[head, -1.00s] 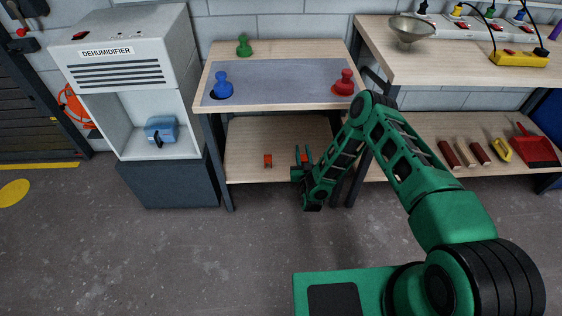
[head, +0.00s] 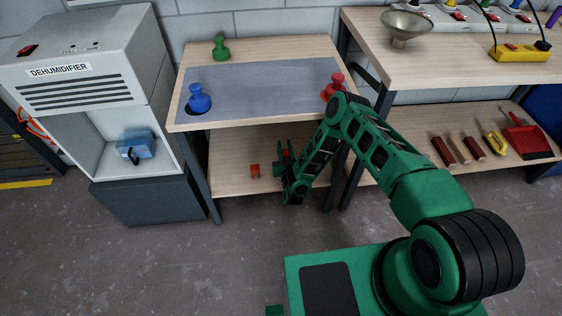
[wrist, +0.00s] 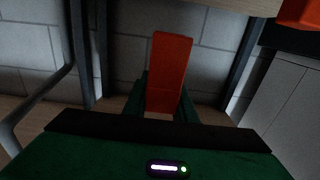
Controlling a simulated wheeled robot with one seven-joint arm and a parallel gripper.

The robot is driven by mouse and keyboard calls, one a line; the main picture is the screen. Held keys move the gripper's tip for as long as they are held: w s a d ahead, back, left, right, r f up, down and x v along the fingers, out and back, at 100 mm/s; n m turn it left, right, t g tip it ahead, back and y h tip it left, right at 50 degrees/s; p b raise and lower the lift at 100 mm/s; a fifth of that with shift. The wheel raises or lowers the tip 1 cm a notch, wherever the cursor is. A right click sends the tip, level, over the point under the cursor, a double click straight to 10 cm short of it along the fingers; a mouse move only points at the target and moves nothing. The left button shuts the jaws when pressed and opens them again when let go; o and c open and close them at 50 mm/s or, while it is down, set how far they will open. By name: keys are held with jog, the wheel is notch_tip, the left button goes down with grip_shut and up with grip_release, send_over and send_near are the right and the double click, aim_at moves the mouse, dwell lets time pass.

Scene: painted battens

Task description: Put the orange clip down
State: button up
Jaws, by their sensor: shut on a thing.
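My gripper (head: 285,153) reaches in over the lower shelf of the middle table, near its right side. It is shut on the orange clip (wrist: 170,75), which stands out between the fingers in the wrist view. In the head view the held clip is mostly hidden by the fingers. A second orange piece (head: 255,171) is on the shelf (head: 232,181), left of my gripper and apart from it. An orange piece also shows at the wrist view's top right corner. I cannot tell whether the held clip touches the shelf.
The grey-matted tabletop (head: 262,88) is above, with blue (head: 199,98), green (head: 221,48) and red (head: 333,86) pegs. Dark table legs flank the shelf. A dehumidifier (head: 85,75) stands left. The shelf's left part is mostly clear.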

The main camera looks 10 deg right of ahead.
jog(key=shift+w+d+f, duration=0.2)
jog(key=shift+d+f, duration=1.55)
jog(key=shift+d, duration=0.05)
jog(key=shift+w+d+f, duration=0.2)
jog(key=shift+d+f, duration=1.6)
jog(key=shift+d, duration=0.05)
jog(key=shift+w+d+f, duration=0.2)
jog(key=shift+d+f, duration=1.55)
jog(key=shift+d, duration=0.05)
jog(key=o, duration=1)
jog(key=shift+s, duration=0.15)
jog(key=s, duration=1.1)
jog(key=shift+s, duration=0.4)
